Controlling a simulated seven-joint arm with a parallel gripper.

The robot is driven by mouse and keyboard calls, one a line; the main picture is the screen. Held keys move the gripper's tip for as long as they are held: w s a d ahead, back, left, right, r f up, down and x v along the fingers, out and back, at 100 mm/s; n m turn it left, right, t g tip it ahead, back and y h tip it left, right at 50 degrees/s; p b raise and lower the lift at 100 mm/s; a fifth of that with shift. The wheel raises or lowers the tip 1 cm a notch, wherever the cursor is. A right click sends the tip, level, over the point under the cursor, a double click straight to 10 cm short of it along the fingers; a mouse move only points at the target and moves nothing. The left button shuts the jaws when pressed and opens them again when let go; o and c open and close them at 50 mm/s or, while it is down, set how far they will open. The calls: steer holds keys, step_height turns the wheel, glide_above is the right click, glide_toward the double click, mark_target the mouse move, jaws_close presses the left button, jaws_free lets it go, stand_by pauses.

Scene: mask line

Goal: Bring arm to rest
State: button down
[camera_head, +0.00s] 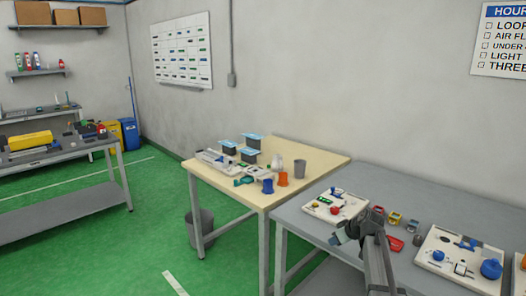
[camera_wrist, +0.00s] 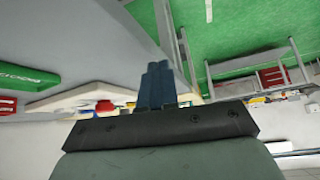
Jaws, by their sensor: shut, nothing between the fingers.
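My gripper (camera_head: 340,236) is in the head view at the left front edge of the grey table (camera_head: 450,205), raised and pointing left. In the wrist view its two dark fingers (camera_wrist: 157,84) are together with nothing between them. My arm comes up from the bottom of the head view and bends at the wrist.
Small coloured blocks and a red piece (camera_head: 394,243) lie right of my wrist. Another white board (camera_head: 437,267) with a blue knob is at the right. A wooden table (camera_head: 312,160) with bins and cups adjoins on the left.

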steer(key=s+a+f+m+g+h, duration=0.15)
steer(key=s+a+f+g, duration=0.25)
steer(key=s+f, duration=1)
steer(key=s+a+f+m+g, duration=0.3)
steer(key=s+f, duration=0.6)
steer(key=f, duration=0.8)
steer(key=s+a+f+m+g+h, duration=0.1)
steer(key=s+f+g, duration=0.2)
steer(key=s+f, duration=0.4)
steer(key=s+a+f+g+h, duration=0.1)
steer(key=s+f+g, duration=0.2)
steer(key=s, duration=2.2)
step_height(320, 180, down, 4)
steer(key=shift+s+a+f+m+h, duration=0.15)
steer(key=shift+s+a+m+h, duration=0.1)
steer(key=shift+m+h, duration=0.1)
